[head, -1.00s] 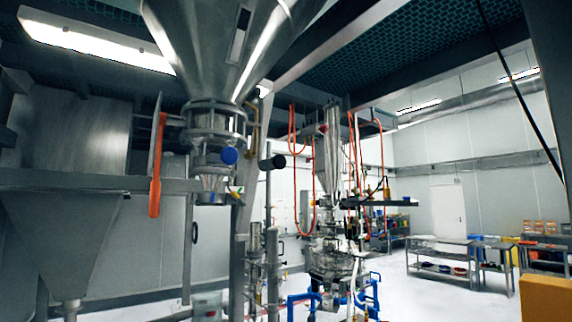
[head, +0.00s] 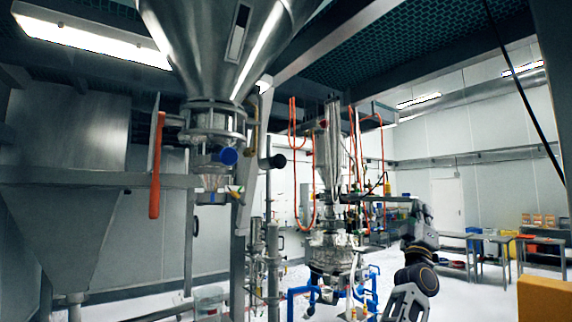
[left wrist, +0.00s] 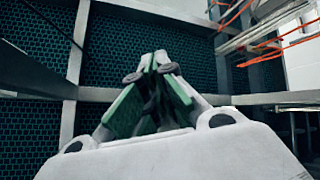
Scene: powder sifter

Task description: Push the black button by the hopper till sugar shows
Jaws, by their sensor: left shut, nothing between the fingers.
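The steel hopper (head: 205,45) hangs at the upper left of the head view, narrowing down to a clear-walled outlet assembly (head: 213,125). A blue round cap (head: 228,156) sits on the assembly's front. A black round end (head: 278,161) shows on a pipe just right of it; I cannot tell if this is the button. No sugar is visible at the outlet. My left gripper (left wrist: 155,80) points up toward the ceiling in the left wrist view, its green-and-black fingers shut and empty, apart from the hopper. The button is not clear in that view. My right gripper is not seen.
One of my arms stands in the lower right of the head view. A second steel machine (head: 330,250) with orange hoses (head: 313,200) stands right of centre. Dark mesh (left wrist: 200,55) and beams lie overhead.

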